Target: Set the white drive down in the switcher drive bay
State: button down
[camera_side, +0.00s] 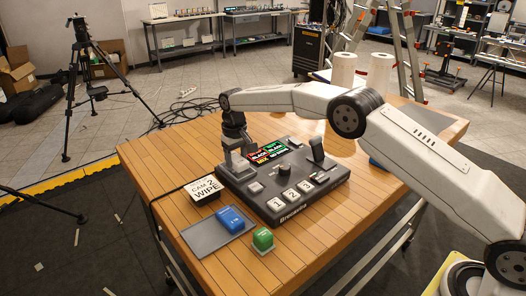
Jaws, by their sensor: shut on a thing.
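The black switcher (318,194) sits on the wooden table, with a lit screen, white numbered buttons and a raised lever. My gripper (240,166) points down at the switcher's back left corner, left of the screen. It is shut on a small pale thing, which I take to be the white drive; the fingers hide most of it. I cannot tell whether the drive touches the switcher, and the drive bay is not clearly visible. A blue drive (230,219) lies on a grey tray (203,238). A green block (263,239) stands to the tray's right.
Two white rolls (344,71) stand at the table's back. A tripod (84,60) stands off to the left.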

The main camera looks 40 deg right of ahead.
aim_at(237, 158)
jog(key=shift+f, duration=0.65)
jog(key=shift+c, duration=1.6)
grip_release()
jog(key=shift+r, duration=5.5)
jog(key=shift+s+d, duration=0.1)
jog(key=shift+s, duration=0.05)
